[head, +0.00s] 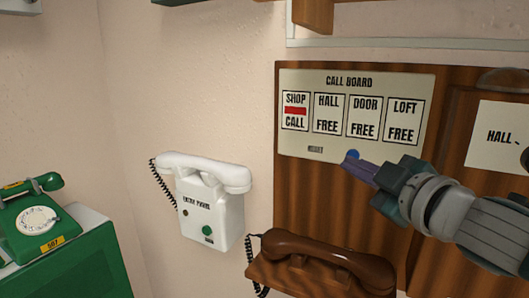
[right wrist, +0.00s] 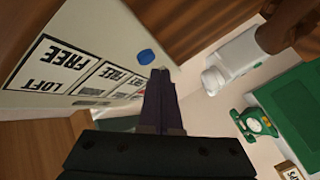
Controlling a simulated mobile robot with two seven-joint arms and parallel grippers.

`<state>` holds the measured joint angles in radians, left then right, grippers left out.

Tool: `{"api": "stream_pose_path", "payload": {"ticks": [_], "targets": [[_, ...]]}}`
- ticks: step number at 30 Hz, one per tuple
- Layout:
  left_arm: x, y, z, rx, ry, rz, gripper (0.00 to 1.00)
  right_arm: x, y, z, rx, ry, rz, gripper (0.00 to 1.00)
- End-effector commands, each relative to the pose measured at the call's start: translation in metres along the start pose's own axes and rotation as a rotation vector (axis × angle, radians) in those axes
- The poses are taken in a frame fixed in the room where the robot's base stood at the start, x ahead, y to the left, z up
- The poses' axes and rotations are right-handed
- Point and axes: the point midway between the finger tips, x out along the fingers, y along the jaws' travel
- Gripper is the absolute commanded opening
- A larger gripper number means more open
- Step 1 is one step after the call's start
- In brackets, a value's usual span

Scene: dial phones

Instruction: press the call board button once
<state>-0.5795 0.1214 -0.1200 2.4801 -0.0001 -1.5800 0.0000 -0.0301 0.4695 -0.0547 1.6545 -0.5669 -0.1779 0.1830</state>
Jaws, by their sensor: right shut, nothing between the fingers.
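The call board (head: 350,88) is a cream panel on a brown wooden backing, with SHOP, HALL, DOOR and LOFT windows. SHOP shows a red bar and CALL; the others show FREE. A round blue button (head: 353,154) sits at its lower edge, and it also shows in the right wrist view (right wrist: 146,57). My right gripper (head: 347,164) is shut and empty, its dark purple fingertips just below the button. In the right wrist view the fingertips (right wrist: 160,72) appear slightly beside the button; I cannot tell whether they touch. My left gripper is not in view.
A white entry phone (head: 212,205) hangs on the wall to the left. A brown phone (head: 330,255) is below the board. A green dial phone (head: 35,220) stands on a green box (head: 80,265) at far left. A HALL card (head: 500,138) is at right.

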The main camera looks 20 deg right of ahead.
Motion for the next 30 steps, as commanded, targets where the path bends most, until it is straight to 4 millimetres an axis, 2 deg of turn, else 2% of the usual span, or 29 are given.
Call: {"api": "stream_pose_path", "payload": {"ticks": [30], "targets": [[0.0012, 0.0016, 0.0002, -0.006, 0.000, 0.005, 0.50, 0.0085, 0.0060, 0.0062, -0.001, 0.000, 0.000, 0.00]]}}
